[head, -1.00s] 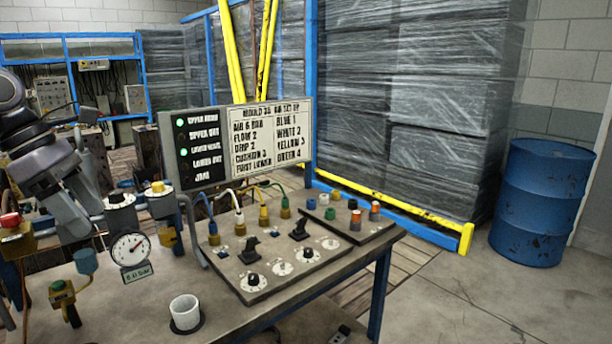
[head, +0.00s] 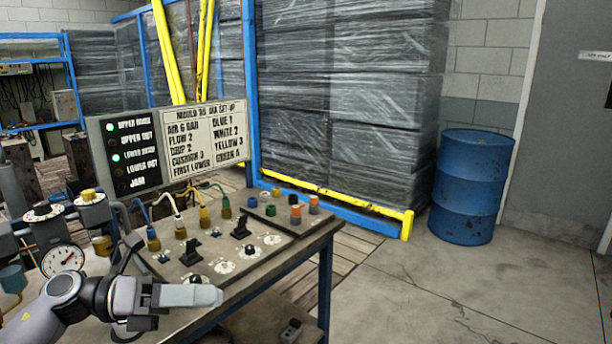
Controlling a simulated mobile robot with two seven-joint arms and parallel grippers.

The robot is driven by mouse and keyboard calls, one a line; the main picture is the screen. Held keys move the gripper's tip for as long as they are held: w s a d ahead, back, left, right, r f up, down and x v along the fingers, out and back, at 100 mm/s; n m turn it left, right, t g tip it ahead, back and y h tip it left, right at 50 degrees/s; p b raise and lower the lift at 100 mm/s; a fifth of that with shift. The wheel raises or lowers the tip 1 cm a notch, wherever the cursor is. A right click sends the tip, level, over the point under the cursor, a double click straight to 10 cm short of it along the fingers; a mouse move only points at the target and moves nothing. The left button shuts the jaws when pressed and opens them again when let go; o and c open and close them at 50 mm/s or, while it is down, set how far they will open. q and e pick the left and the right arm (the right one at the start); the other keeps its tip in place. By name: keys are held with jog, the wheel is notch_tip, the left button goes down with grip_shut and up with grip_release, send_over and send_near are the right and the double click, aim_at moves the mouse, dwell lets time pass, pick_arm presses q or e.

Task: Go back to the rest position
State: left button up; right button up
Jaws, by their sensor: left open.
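My left gripper (head: 212,295) reaches in from the lower left, over the front part of the workbench (head: 235,290). Its pale jaws point right, are open and show nothing between them. They are seen side-on, so the gap is hard to make out. The panel of knobs and switches (head: 224,267) lies behind and above the gripper in the picture, apart from it as far as I can tell. My right gripper is not in view.
A set-up board (head: 205,140) stands behind the panel. A round gauge (head: 62,259) is at left. Wrapped stacks (head: 345,90) stand behind a blue and yellow frame. A blue drum (head: 468,188) stands right. The floor (head: 430,290) right of the bench is clear.

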pick_arm(q)
notch_tip(320, 180, down, 15)
jog(key=s+a+n+t+y, duration=0.1)
jog(key=n+t+y, duration=0.45)
jog(key=n, duration=0.85)
jog(key=s+n+t+y, duration=0.25)
jog(key=n+t, duration=0.65)
jog(key=n, duration=0.5)
jog(key=s+a+f+n+g+y, duration=0.3)
jog(key=s+f+n+g+y, duration=0.3)
jog(key=s+f+n, duration=0.6)
notch_tip(320, 180, down, 6)
jog(key=s+y, duration=0.1)
jog(key=s, duration=0.1)
jog(key=shift+s+n+g, duration=0.35)
jog(key=shift+s+n, duration=0.05)
